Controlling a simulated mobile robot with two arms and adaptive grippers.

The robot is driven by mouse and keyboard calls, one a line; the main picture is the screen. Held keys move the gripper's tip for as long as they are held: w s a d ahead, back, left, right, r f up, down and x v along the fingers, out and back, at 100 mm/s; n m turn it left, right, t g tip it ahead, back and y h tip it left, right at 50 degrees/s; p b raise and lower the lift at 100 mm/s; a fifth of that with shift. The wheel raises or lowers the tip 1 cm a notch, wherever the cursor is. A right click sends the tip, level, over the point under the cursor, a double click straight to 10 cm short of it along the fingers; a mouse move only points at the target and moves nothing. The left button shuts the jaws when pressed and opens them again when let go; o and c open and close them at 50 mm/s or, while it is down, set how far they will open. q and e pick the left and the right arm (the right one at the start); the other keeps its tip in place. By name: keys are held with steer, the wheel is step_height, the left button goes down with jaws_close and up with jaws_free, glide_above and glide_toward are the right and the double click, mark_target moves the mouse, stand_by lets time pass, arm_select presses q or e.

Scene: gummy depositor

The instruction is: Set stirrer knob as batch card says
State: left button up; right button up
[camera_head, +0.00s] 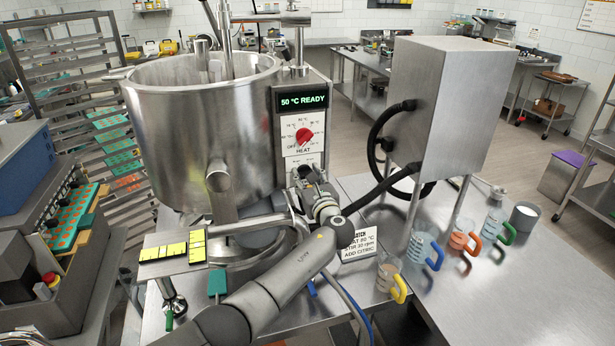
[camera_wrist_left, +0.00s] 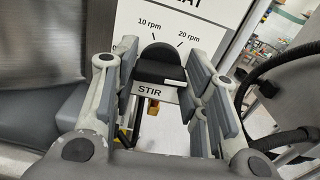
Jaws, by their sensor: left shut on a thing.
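The black stirrer knob (camera_wrist_left: 160,64) shows in the left wrist view on a white panel, above the STIR label and below the 10 rpm and 20 rpm marks. My left gripper (camera_wrist_left: 162,85) is shut on it, a finger on each side; a white mark shows at the knob's lower edge, and I cannot tell its exact setting. In the head view my left gripper (camera_head: 318,196) hides the knob on the kettle's control panel (camera_head: 300,162). The batch card (camera_head: 358,244) stands on the table, partly behind my arm; it reads STIR 30 rpm and ADD CITRIC. My right gripper is not in view.
The steel kettle (camera_head: 190,125) stands left of the panel, whose display (camera_head: 303,100) reads 50 °C READY above a red heat knob (camera_head: 304,135). A steel box machine (camera_head: 440,105) with black hoses stands right. Coloured-handled jugs, like the yellow-handled one (camera_head: 396,287), line the table.

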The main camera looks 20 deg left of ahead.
arm_select(q)
steer(key=shift+r+m, duration=0.15)
steer(key=shift+m, duration=0.45)
steer(key=o, duration=1)
steer(key=shift+w, duration=0.1)
steer(key=v, duration=1.2)
